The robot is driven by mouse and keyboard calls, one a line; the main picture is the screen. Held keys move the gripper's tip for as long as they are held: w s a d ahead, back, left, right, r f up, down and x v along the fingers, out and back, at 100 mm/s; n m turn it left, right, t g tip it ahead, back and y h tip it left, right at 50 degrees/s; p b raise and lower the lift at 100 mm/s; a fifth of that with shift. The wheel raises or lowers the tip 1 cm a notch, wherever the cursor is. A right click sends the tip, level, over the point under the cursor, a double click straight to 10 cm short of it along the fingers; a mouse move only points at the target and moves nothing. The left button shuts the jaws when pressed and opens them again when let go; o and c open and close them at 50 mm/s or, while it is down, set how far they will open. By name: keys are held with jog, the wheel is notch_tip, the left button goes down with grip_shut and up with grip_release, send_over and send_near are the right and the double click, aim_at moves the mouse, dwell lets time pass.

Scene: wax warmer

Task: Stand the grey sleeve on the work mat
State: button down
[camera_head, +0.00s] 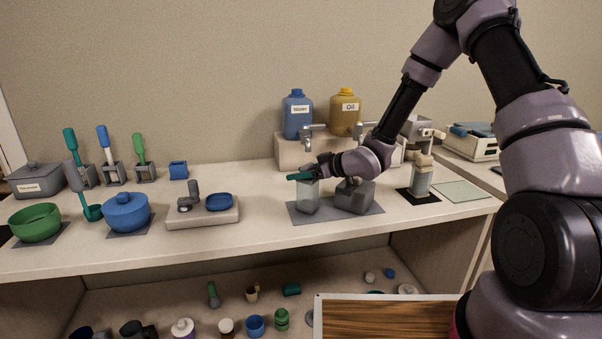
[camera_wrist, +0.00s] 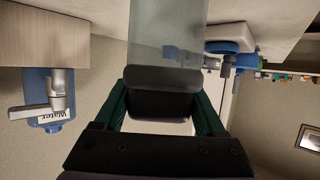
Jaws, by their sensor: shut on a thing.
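The grey sleeve (camera_head: 308,198) is a see-through, upright, smoky piece at the left part of the grey work mat (camera_head: 335,219). Its lower end looks at or just above the mat; I cannot tell whether it touches. My gripper (camera_head: 303,176) reaches in from the right at the sleeve's upper end, with teal fingers shut on it. In the wrist view the sleeve (camera_wrist: 168,35) sits between the fingertips of my gripper (camera_wrist: 163,95) and extends away from them.
A dark grey block (camera_head: 355,197) stands on the mat close to the sleeve's right. A pale platform with a blue dish (camera_head: 219,201) is to the left. A black mat with a clear vessel (camera_head: 422,180) is to the right. Blue and yellow jugs (camera_head: 297,115) stand behind.

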jog(key=shift+f, duration=0.5)
dwell(0.5)
grip_release()
jog(key=v, duration=0.8)
dwell(1.5)
dwell(0.4)
